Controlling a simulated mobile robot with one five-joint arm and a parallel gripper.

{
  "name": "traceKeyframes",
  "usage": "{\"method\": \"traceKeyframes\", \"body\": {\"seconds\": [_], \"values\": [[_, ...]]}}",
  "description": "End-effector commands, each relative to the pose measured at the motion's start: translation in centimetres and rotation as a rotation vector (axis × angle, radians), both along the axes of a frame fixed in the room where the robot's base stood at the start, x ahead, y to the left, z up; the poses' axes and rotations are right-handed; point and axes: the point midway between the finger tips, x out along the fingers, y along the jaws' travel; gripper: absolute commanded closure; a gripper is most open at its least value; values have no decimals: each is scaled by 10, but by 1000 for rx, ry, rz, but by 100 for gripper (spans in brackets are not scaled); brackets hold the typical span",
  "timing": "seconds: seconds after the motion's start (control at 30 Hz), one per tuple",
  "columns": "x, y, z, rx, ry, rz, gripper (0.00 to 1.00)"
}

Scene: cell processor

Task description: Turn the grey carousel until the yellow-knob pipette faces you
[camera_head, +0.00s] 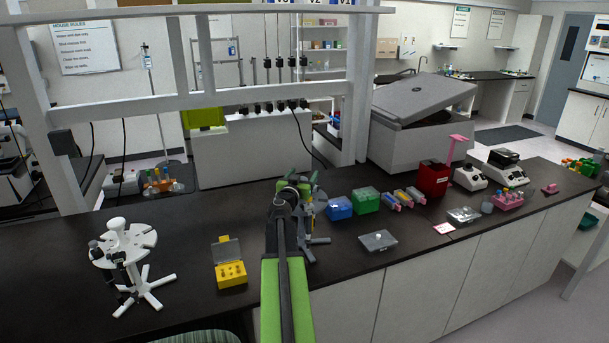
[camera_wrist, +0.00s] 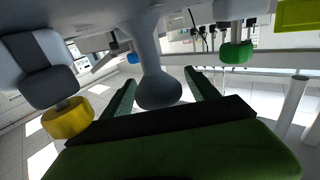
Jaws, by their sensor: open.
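The grey carousel (camera_head: 318,241) stands on the dark bench in the middle of the head view, mostly hidden behind my arm. In the wrist view its grey central post (camera_wrist: 158,88) with a rounded end appears between my fingertips; I cannot tell whether they touch it. The yellow-knob pipette (camera_wrist: 68,118) is at the left of the wrist view, outside my left finger. A green-knob pipette (camera_wrist: 236,52) is at the upper right, and a blue knob (camera_wrist: 133,58) shows farther back. My gripper (camera_wrist: 158,77) is open and holds nothing. In the head view its fingers are not clearly visible.
A white carousel (camera_head: 126,240) with pipettes stands at the left. A yellow box (camera_head: 231,274) sits between it and my arm. Blue (camera_head: 339,208) and green (camera_head: 367,200) boxes stand close to the right of the grey carousel. A flat clear case (camera_head: 378,241) lies nearer the front edge.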

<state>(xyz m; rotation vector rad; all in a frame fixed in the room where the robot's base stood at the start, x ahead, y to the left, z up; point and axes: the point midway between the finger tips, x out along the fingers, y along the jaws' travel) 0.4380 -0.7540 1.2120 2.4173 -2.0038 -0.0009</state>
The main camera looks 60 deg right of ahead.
Motion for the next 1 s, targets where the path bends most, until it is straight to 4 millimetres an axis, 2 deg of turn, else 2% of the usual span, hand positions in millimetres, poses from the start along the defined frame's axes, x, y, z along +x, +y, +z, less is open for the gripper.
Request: {"method": "traceKeyframes", "body": {"seconds": [0.17,0.4,0.57,0.7,1.0], "values": [[-1,11,0,0,-1,2,31],[-2,71,0,0,0,8,31],[-3,105,0,0,1,10,31],[-15,112,0,0,1,-9,31],[-15,113,0,0,1,-11,31]]}}
